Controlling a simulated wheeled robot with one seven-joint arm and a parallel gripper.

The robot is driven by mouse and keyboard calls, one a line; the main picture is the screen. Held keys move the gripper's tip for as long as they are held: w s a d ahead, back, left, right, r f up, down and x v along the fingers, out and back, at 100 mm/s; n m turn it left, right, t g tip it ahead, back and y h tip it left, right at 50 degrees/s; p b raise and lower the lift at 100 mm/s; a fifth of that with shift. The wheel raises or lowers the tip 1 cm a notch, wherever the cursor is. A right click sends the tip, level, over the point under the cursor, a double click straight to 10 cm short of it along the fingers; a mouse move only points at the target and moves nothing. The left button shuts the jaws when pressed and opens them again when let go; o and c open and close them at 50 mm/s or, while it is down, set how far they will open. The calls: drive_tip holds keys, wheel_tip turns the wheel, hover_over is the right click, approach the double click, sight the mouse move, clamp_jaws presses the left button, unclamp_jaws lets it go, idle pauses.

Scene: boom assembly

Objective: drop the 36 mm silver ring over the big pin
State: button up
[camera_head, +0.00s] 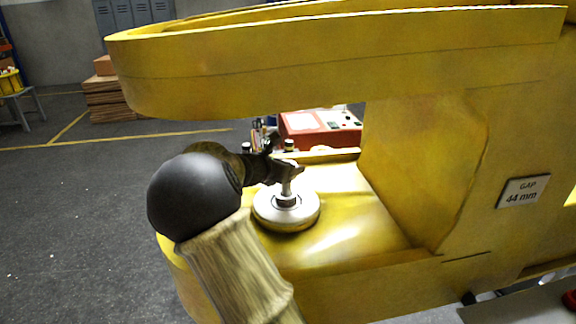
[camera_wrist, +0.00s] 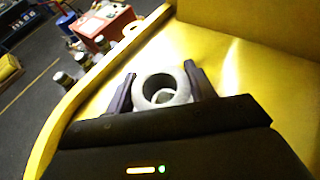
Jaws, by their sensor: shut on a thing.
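The silver ring (camera_wrist: 183,88) lies between the two dark fingers of my gripper (camera_wrist: 160,82) in the wrist view, with its hole facing the camera. Something pale shows through the lower part of the hole. In the head view my gripper (camera_head: 284,166) is above a round pale disc (camera_head: 265,212) on the yellow lower plate. A short metal pin (camera_head: 286,188) stands upright from a dark collar at the disc's middle, just below the fingers. The ring is mostly hidden there by the fingers, and I cannot tell whether it is around the pin or only above it.
A thick yellow upper arm (camera_head: 330,75) of the boom overhangs the plate, and a yellow wall (camera_head: 420,170) closes the right side. A red box (camera_head: 318,130) stands behind the plate. The plate's front right is bare.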

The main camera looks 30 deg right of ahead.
drive_tip(key=shift+f, duration=0.45)
drive_tip(key=shift+b, duration=0.3)
drive_tip(key=o, duration=1.5)
drive_tip(key=shift+f, duration=0.1)
drive_tip(key=b+v, duration=0.3)
drive_tip(key=v, duration=1.4)
drive_tip(key=shift+s+a, duration=0.15)
drive_tip(key=shift+a, duration=0.1)
